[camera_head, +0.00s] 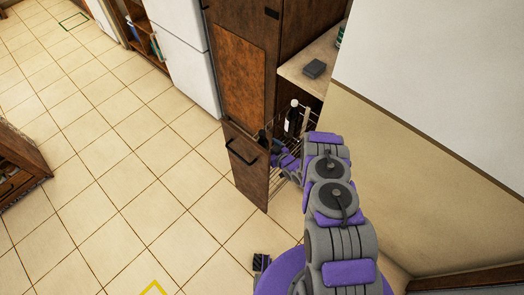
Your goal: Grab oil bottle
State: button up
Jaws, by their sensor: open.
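A dark bottle with a white cap (292,118), which looks like the oil bottle, stands upright in a wire rack inside the narrow brown cabinet unit. My purple and grey arm reaches in from the lower right. My gripper (267,140) is open, close to the cabinet front and to the lower left of the bottle. It is apart from the bottle, and nothing shows between its fingers. The fingers are small and dark here, and the bottle's lower part is hard to make out behind the rack and my arm.
The wire rack (311,118) sits behind a brown front panel with a dark handle (241,152). A pale wall bounds the right. Tiled floor (110,180) is open to the left.

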jog(key=b+x, duration=0.1)
jog(key=x, duration=0.3)
jog(key=shift+s+a+f, duration=0.1)
jog(key=shift+a, duration=0.1)
jog(key=c, duration=1.8)
